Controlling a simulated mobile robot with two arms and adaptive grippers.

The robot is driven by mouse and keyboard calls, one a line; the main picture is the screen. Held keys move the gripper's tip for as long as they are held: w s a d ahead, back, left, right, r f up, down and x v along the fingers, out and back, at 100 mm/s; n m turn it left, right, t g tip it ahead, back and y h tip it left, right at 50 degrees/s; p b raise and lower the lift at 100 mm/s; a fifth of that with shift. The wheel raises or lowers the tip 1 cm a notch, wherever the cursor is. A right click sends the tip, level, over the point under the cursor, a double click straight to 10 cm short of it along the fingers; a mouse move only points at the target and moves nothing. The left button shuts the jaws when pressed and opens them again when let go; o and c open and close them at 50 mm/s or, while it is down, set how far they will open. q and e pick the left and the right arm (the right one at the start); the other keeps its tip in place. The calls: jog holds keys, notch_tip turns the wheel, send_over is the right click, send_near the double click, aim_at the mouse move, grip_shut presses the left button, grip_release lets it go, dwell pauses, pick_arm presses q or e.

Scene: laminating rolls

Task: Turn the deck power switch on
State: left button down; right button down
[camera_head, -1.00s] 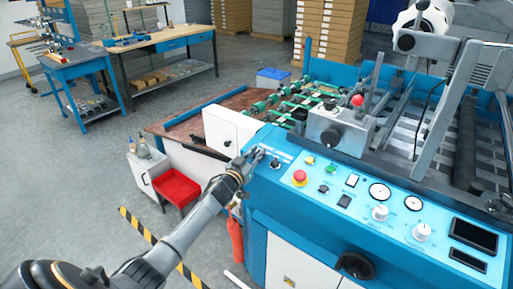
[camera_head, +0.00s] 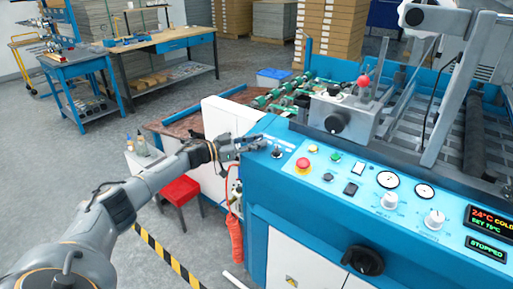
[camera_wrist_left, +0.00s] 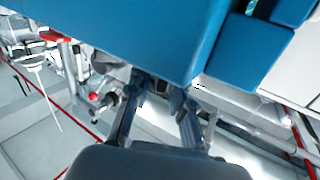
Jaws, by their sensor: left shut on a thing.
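The blue machine's sloping control panel (camera_head: 372,187) fills the right of the head view. My left gripper (camera_head: 262,141) is at the panel's far left corner, its fingers closed in on the spot where the deck power switch seems to be. The switch itself is hidden by the fingers. A small dark knob (camera_head: 277,153) shows just beside the fingertips. The two panel displays (camera_head: 488,219) are lit, with "24°C COLD" and "STOPPED" readable. In the left wrist view the fingers (camera_wrist_left: 160,105) reach up to the blue machine edge. My right gripper is not in view.
A red emergency button (camera_head: 303,165), dials, and white knobs (camera_head: 434,219) sit along the panel. A grey box with a red ball lever (camera_head: 364,80) stands behind. A red stool (camera_head: 179,191) and white cabinet are left of the machine. Open floor lies further left.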

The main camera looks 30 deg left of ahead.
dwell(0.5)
pick_arm(q)
jog(key=c, duration=1.4)
grip_release()
jog(key=shift+c, duration=0.2)
jog(key=shift+a, duration=0.1)
jog(key=v, duration=1.2)
jog(key=shift+w, duration=0.15)
